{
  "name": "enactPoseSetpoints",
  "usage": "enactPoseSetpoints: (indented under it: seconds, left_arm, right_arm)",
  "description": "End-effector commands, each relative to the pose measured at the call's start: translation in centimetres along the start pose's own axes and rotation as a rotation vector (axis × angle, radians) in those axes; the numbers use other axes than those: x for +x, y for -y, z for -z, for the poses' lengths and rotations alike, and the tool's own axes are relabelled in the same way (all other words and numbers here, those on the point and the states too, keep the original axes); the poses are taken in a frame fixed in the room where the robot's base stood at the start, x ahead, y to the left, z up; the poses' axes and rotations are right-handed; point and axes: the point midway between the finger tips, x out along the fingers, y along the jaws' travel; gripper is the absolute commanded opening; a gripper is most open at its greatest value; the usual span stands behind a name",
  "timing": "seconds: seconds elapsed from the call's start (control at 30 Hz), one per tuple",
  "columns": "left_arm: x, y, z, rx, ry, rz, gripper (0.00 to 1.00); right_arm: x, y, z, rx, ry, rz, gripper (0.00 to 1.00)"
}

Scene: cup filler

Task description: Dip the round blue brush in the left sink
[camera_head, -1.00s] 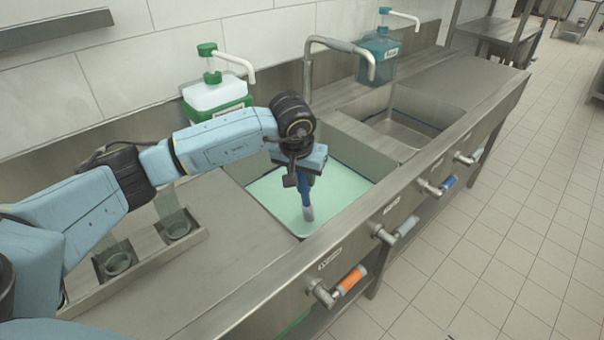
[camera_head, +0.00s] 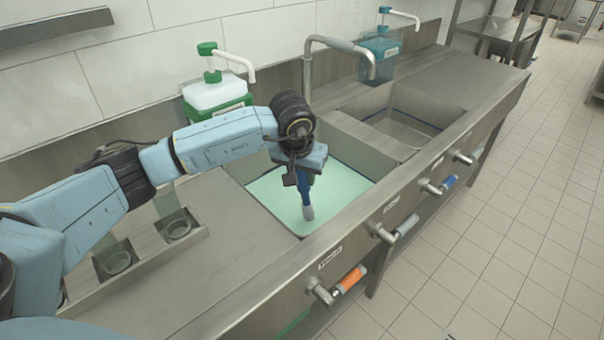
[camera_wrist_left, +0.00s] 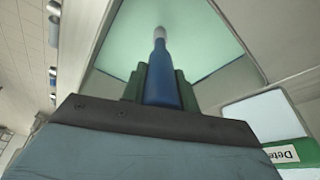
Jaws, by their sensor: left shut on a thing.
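The left sink (camera_head: 345,160) holds pale green liquid (camera_head: 280,195). My left gripper (camera_head: 304,178) is over this sink, pointing down, shut on the blue brush (camera_head: 306,196). The brush hangs near upright with its light grey-white head (camera_head: 308,213) lowest, at or in the green liquid; I cannot tell how deep. In the left wrist view, the blue handle (camera_wrist_left: 161,75) runs out between the green fingers, and the pale head (camera_wrist_left: 159,35) shows against the green liquid. My right gripper is not in view.
A faucet (camera_head: 340,45) stands behind the sinks. The right sink (camera_head: 405,130) looks empty. A green-white pump bottle (camera_head: 216,95) and a teal one (camera_head: 379,55) stand at the back. Two glass-like holders (camera_head: 117,262) sit in the counter at left. Handled valves (camera_head: 350,280) line the front edge.

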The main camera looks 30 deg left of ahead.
Motion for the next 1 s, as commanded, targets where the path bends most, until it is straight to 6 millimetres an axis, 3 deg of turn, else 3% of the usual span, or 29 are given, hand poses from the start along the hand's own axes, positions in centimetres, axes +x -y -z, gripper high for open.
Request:
enactPoseSetpoints:
  seconds: [1.0]
  left_arm:
    - [-11.3, 0.3, 3.5, -0.001, -0.003, 0.0, 0.07]
  right_arm:
    - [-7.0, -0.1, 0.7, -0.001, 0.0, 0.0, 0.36]
